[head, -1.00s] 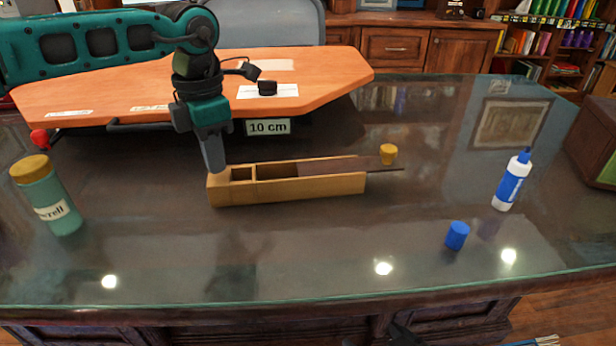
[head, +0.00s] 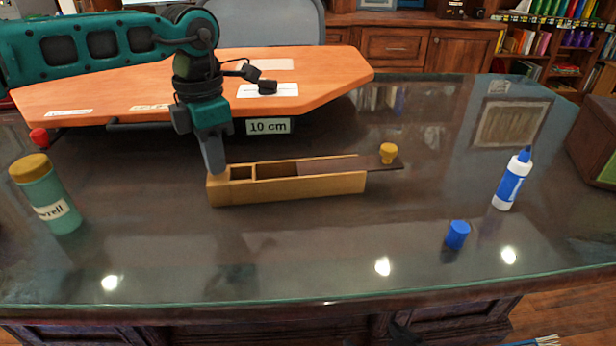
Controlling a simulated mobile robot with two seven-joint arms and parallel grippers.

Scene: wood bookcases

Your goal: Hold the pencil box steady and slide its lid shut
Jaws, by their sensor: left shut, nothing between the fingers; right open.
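The wooden pencil box (head: 290,188) lies on the dark glass-topped desk. Its left part is open and shows compartments. The dark brown lid (head: 335,166) sits in the box's right part and sticks out past the right end. A yellow knob (head: 388,152) shows at the lid's outer end. My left gripper (head: 216,170) is shut and empty, pointing down at the box's left end; its fingertips look to be at the end wall, but I cannot tell whether they touch it. My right gripper is not in view.
A teal bottle (head: 47,195) stands at the left. A blue cap (head: 457,234) and a white-and-blue glue bottle (head: 512,180) stand at the right. An orange board (head: 330,75) with a "10 cm" tag (head: 268,126) lies behind. The desk in front of the box is clear.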

